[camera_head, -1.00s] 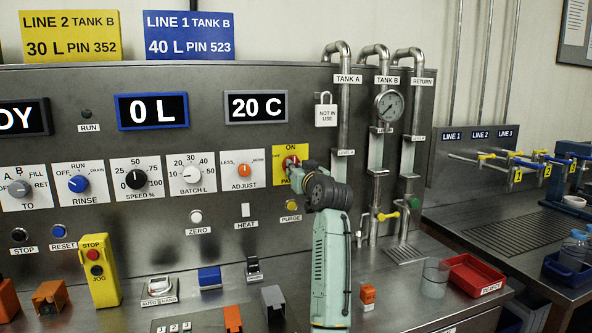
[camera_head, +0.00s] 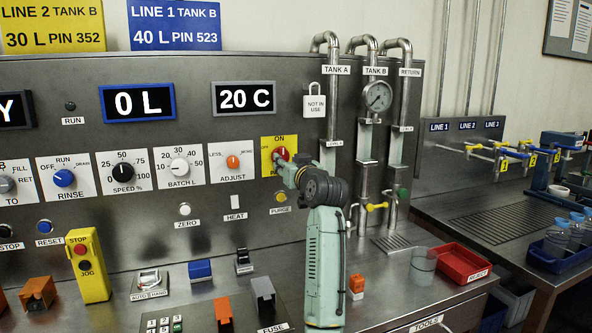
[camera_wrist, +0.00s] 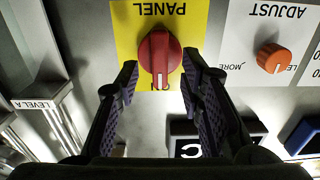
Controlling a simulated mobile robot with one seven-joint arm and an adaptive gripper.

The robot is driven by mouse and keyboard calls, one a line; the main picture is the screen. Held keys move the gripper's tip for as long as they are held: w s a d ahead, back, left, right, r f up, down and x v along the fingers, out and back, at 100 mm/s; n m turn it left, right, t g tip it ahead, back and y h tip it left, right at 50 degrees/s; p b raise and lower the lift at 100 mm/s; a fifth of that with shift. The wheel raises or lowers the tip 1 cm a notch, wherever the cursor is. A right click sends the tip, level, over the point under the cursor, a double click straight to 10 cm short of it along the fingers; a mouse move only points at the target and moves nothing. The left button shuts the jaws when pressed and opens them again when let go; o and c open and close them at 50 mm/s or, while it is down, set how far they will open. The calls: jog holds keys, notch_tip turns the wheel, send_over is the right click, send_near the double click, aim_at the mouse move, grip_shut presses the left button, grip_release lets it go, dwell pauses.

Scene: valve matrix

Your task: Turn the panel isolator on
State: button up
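The panel isolator is a red rotary knob (camera_head: 281,154) on a yellow plate (camera_head: 267,143) marked ON at the top, on the steel panel. In the wrist view, which is upside down, the red knob (camera_wrist: 160,55) sits below the inverted word PANEL. Its white mark points down in that picture, towards the plate's ON side. My gripper (camera_wrist: 160,75) is open, with one dark finger on each side of the knob's marked end and visible gaps between. In the head view my gripper (camera_head: 284,168) covers the plate's lower part.
The orange ADJUST knob (camera_head: 233,161) is just left of the plate. A yellow PURGE button (camera_head: 280,197) lies below it. The TANK A pipe (camera_head: 332,110) and a hanging NOT IN USE padlock (camera_head: 315,104) are close on the right. A red reject tray (camera_head: 462,264) stands on the bench.

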jog(key=v, duration=0.9)
jog(key=shift+s, duration=0.15)
